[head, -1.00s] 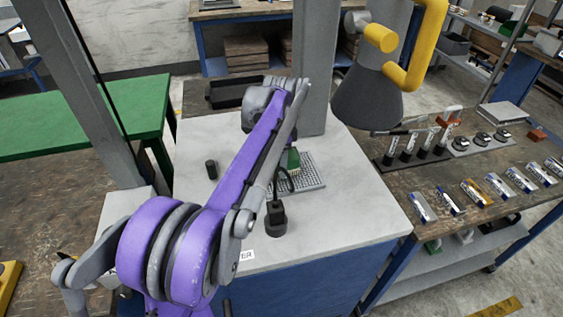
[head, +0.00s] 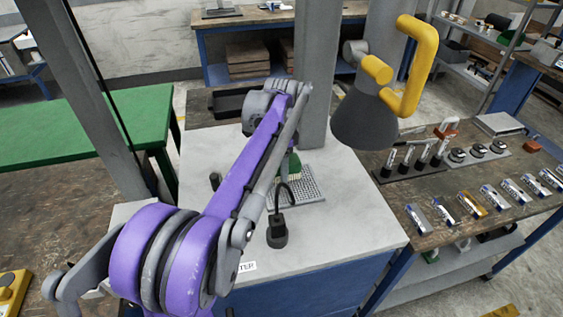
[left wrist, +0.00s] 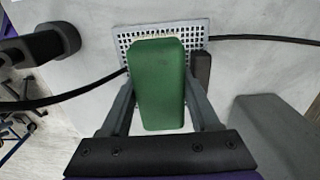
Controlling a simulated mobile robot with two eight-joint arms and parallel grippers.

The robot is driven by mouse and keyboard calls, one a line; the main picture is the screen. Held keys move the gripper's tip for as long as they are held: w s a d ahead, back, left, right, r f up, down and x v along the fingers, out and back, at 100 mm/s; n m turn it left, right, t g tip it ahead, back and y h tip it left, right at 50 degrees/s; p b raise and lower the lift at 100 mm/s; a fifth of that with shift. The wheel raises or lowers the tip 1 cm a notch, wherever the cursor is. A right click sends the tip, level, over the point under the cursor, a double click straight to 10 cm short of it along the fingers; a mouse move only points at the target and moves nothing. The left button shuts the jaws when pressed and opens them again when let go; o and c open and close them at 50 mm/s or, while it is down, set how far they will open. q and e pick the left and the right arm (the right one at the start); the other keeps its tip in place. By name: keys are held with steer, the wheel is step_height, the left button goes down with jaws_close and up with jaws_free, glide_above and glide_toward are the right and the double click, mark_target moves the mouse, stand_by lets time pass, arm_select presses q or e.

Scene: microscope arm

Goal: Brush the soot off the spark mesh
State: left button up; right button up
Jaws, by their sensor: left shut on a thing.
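The spark mesh is a pale perforated plate (head: 312,188) lying on the light grey bench top; it also shows in the left wrist view (left wrist: 199,32). My left gripper (left wrist: 165,95) is shut on a green brush block (left wrist: 158,85), one finger on each side. The brush is over the mesh, with pale bristles just visible at its far edge. Whether the bristles touch the mesh is hidden. In the head view, my purple arm covers most of the gripper and part of the brush (head: 293,165). Soot cannot be made out. My right gripper is not in view.
A dark stand with a curved cable (head: 277,232) is close in front of the mesh. A dark cone hood with a yellow handle (head: 363,120) hangs to its right. A grey column (head: 313,90) rises behind. The bench's front right is clear.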

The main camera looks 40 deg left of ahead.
mark_target(293, 193)
arm_select(q)
steer(key=shift+s+d+r+p, duration=0.25)
steer(key=shift+s+d+p, duration=0.1)
steer(key=shift+d, duration=0.2)
steer(key=shift+s+d+r+p, duration=0.2)
steer(key=shift+s+d+p, duration=0.15)
steer(key=shift+d, duration=0.2)
steer(key=shift+d+f, duration=0.25)
steer(key=shift+d, duration=0.05)
steer(key=shift+f, duration=0.3)
steer(key=shift+s+a+f+b, duration=0.1)
steer(key=shift+s+f+b, duration=0.1)
steer(key=shift+f+b, duration=0.25)
steer(key=shift+s+a+f+b, duration=0.1)
steer(key=shift+s+f+b, duration=0.1)
steer(key=shift+f, duration=0.35)
steer(key=shift+w+d+f+b, duration=0.15)
steer(key=shift+f+b, duration=0.35)
steer(key=shift+f, duration=0.35)
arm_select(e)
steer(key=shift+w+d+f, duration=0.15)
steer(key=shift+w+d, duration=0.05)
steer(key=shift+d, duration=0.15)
arm_select(q)
steer(key=shift+f, duration=0.45)
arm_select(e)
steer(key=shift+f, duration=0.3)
arm_select(q)
steer(key=shift+w, duration=0.1)
